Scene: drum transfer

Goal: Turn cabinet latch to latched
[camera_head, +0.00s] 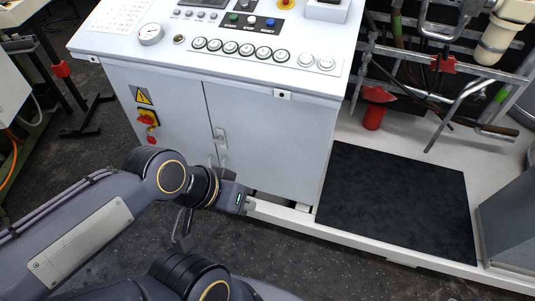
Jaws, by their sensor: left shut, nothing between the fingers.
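The white control cabinet (270,135) stands in the middle, with two front doors. A small light-grey latch (220,137) sits by the seam between the doors; its exact turn is too small to tell. My left gripper (250,205) is shut and empty, low in front of the right-hand door near the cabinet's bottom edge. It is below and to the right of the latch, apart from it in the picture. Part of my arm shows just below the latch. My right gripper is not in view.
Buttons and a gauge (150,34) cover the sloped top. A black mat (398,200) lies at right, by a red cylinder (373,117) and pipework. Dark floor is free in front.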

